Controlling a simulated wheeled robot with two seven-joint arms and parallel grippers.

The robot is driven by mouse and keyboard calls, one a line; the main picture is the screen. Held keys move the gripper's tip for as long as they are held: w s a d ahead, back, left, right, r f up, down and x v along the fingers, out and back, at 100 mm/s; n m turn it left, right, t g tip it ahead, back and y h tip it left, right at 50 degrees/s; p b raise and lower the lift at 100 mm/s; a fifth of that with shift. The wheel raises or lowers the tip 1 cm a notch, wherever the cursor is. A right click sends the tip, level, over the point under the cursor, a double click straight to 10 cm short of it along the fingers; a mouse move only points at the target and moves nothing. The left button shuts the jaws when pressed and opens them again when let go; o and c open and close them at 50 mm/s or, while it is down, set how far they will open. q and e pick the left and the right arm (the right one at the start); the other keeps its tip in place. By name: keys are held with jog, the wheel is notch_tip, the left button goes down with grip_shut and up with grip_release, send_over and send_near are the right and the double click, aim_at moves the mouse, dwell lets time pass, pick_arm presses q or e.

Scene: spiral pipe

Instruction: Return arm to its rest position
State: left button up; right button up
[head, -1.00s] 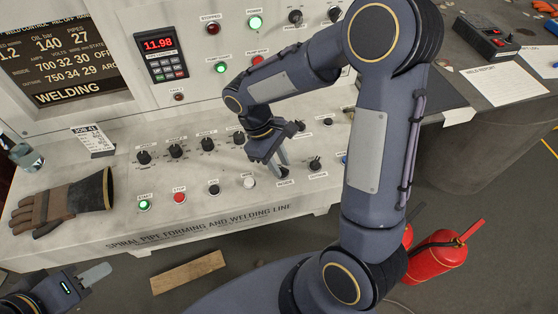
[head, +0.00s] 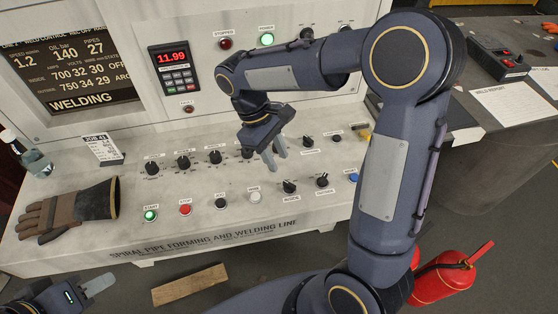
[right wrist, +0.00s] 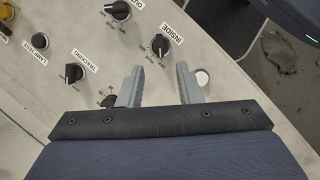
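My right arm (head: 385,165) arches over the right part of the control panel. Its right gripper (head: 275,158) points down above the panel's sloped face, beyond the row with the white button (head: 254,196) and the INSIDE knob (head: 289,187). In the right wrist view the two fingers of the right gripper (right wrist: 160,82) stand apart with nothing between them, with the INSIDE knob (right wrist: 160,45) beyond them. My left gripper (head: 98,285) is at the lower left edge, in front of the panel and below a glove; its finger opening is not clear.
The control panel (head: 120,225) carries several knobs and lit buttons. A wood plank (head: 190,285) and a red fire extinguisher (head: 443,278) are on the floor. A side table (head: 490,130) is at right.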

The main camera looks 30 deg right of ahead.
dwell(0.4)
jog(key=s+r+m+t+y, duration=0.2)
jog(key=s+m+t+y, duration=0.1)
jog(key=s, duration=0.4)
jog(key=s+d+r+m+t+y, duration=0.1)
jog(key=s+r+m+t+y, duration=0.2)
jog(key=s+m+t, duration=0.2)
jog(key=shift+s+d+t, duration=0.15)
jog(key=shift+s+t, duration=0.55)
jog(key=shift+s, duration=1)
